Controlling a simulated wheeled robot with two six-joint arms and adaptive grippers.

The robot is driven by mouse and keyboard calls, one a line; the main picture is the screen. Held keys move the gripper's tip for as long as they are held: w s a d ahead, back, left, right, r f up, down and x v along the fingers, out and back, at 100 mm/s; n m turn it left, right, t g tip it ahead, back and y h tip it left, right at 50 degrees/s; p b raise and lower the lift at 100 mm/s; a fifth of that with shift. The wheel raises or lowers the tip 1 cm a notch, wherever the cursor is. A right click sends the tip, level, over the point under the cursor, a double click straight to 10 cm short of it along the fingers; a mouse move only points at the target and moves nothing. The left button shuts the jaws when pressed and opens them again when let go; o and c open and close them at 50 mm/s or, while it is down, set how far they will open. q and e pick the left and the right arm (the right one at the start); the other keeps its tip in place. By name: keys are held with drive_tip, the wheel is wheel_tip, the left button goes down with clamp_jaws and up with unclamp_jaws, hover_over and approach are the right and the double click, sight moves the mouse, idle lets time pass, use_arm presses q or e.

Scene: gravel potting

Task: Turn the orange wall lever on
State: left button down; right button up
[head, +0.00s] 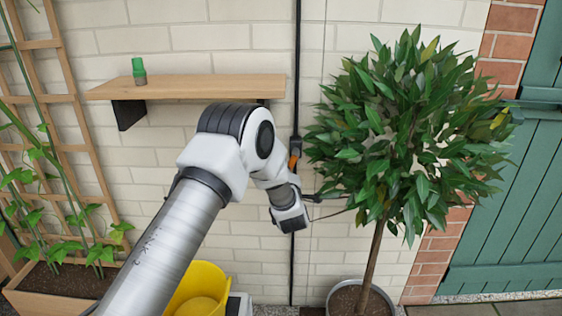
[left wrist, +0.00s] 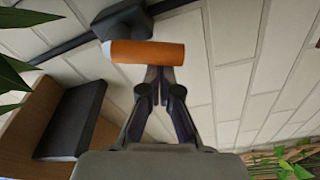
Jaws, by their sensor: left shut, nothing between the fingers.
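The orange wall lever (head: 294,160) is on a black box on the dark vertical pipe against the wall. In the head view only a small part of it shows, just above my left wrist. In the left wrist view the orange lever (left wrist: 150,52) lies across the picture, just beyond my left fingertips. My left gripper (left wrist: 160,74) is shut and empty. In the head view my left gripper (head: 336,197) points right, beside the tree's leaves. I cannot tell whether the fingers touch the lever. My right gripper is not in view.
A wooden shelf (head: 190,87) with a small green item (head: 139,71) is on the wall, upper left. A leafy potted tree (head: 410,130) stands close on the right. A yellow bucket (head: 212,281), a planter (head: 20,297) and a trellis (head: 85,150) are lower left.

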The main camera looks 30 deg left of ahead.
use_arm(q)
drive_tip(key=shift+w+d+f+n+b, duration=0.2)
drive_tip(key=shift+d+f+n+b, duration=0.15)
drive_tip(key=shift+n+b, duration=0.5)
drive_tip(key=shift+w+d+f+n+b, duration=0.2)
drive_tip(key=shift+d+f+n+b, duration=0.1)
drive_tip(key=shift+n+b, duration=0.55)
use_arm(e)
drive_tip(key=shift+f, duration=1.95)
use_arm(q)
drive_tip(key=shift+a, duration=0.1)
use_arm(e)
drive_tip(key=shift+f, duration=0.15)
